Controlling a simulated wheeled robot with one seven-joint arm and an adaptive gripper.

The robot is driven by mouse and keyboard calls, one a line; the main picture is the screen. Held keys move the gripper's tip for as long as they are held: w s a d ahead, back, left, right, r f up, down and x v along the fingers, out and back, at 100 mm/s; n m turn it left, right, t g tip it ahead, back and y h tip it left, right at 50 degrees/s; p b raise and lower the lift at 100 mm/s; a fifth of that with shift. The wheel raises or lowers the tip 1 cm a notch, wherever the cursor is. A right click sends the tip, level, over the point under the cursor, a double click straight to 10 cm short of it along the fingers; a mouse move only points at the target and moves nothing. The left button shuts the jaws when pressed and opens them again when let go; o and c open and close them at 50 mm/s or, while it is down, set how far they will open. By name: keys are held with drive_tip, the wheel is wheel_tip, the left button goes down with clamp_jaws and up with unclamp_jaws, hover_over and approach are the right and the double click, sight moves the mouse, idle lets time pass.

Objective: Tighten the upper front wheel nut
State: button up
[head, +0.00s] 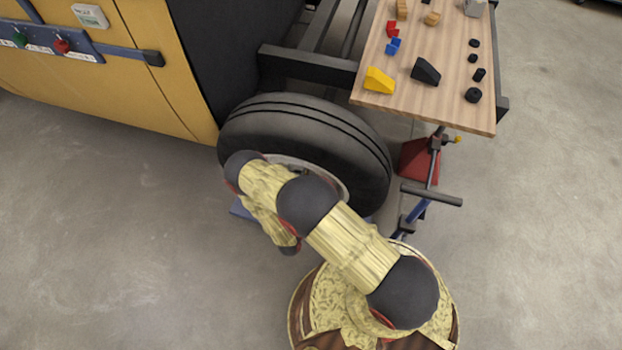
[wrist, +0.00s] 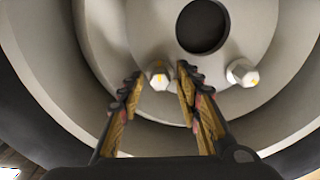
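The wheel (head: 305,118) is a black tyre on a light grey rim, and my arm covers part of it in the head view. In the wrist view the grey rim (wrist: 95,45) fills most of the picture. A silver wheel nut (wrist: 158,75) with a yellow mark shows between the two fingertips of my gripper (wrist: 160,84). The fingers are apart, with a gap on each side of the nut. I cannot tell whether the tips reach around it in depth. A second nut (wrist: 242,73) sits to the right. Which nut is the upper front one is unclear.
A dark round hub opening (wrist: 202,26) lies above the nuts. A wooden table (head: 440,105) with several small blocks stands right of the wheel. A blue jack-like stand (head: 418,212) and a red object (head: 418,160) are beneath it. Floor at lower left is clear.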

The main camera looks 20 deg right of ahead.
drive_tip(key=shift+c, duration=1.2)
clamp_jaws()
drive_tip(key=shift+m, duration=0.4)
drive_tip(key=m, duration=2.3)
drive_tip(key=shift+s+d+f+b, duration=0.1)
drive_tip(key=shift+s+f+b, duration=0.05)
drive_tip(key=shift+f+b, duration=0.15)
drive_tip(key=shift+m, duration=0.5)
drive_tip(key=shift+o, duration=1.5)
unclamp_jaws()
drive_tip(key=shift+r, duration=0.1)
